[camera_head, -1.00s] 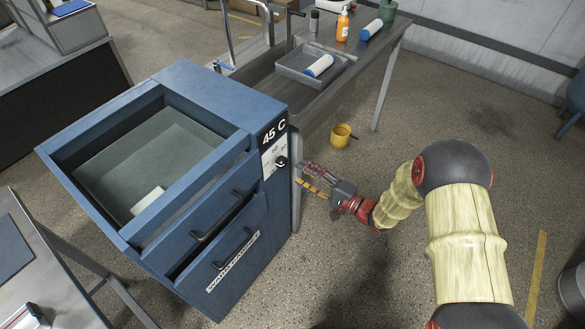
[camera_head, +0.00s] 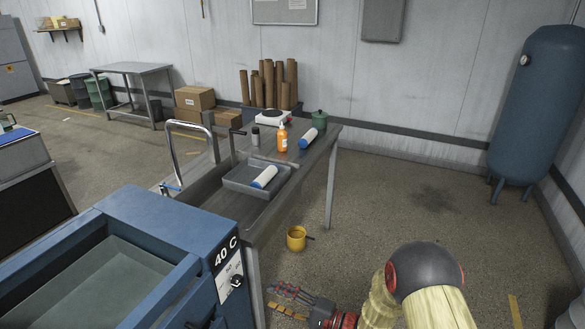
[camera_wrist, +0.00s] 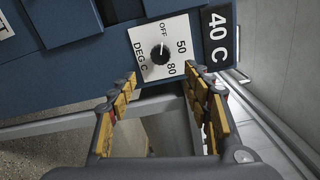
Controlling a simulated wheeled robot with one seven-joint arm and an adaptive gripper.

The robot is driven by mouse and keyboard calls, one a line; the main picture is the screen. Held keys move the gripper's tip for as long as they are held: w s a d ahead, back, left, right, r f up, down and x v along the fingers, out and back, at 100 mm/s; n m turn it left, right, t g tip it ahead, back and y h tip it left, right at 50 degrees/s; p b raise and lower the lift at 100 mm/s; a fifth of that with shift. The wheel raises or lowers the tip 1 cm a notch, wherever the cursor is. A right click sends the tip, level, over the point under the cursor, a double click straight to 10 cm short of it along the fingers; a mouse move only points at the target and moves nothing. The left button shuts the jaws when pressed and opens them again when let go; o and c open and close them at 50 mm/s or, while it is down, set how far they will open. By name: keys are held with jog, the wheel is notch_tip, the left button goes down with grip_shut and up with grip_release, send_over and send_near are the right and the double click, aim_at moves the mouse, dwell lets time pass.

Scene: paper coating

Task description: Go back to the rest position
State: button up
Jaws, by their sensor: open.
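My gripper (camera_head: 289,301) is low at the bottom of the head view, beside the right side of the blue cabinet (camera_head: 150,222). In the wrist view my gripper (camera_wrist: 165,95) has its two yellow-padded fingers apart with nothing between them. The black temperature knob (camera_wrist: 160,54) on its white dial plate is just beyond the fingertips, and I see no contact. The dial reads OFF, 50 and 80. The label beside it (camera_wrist: 219,34) reads 40 C. The dial plate also shows in the head view (camera_head: 230,276).
A blue tank (camera_head: 535,105) stands at right. Open floor lies between.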

jog(key=s+a+f+g+h, duration=0.15)
jog(key=s+f+g, duration=0.25)
jog(key=s+g, duration=0.55)
jog(key=s+d+r+n+g+h, duration=0.1)
jog(key=s+d+r+h, duration=0.15)
jog(key=s, duration=0.25)
jog(key=s+d+r+n+h, duration=0.1)
jog(key=s+d+r+h, duration=0.15)
jog(key=s, duration=0.35)
jog(key=s+d+r+n+t+h+p, duration=0.1)
jog(key=s+d+r+n+t+h, duration=0.1)
jog(key=d+r+h, duration=0.35)
jog(key=s+d+r+n+t+h+p, duration=0.1)
jog(key=s+d+r+t+h, duration=0.15)
jog(key=d+r, duration=0.65)
jog(key=d+r+n+t+h+p, duration=0.1)
jog(key=d+r+t+h, duration=0.1)
jog(key=d+r+t, duration=0.2)
jog(key=d+r, duration=0.3)
jog(key=r, duration=0.5)
jog(key=shift+s+d+r+n+t, duration=0.15)
jog(key=shift+s+r+n+t, duration=0.1)
jog(key=shift+s+n+t, duration=0.15)
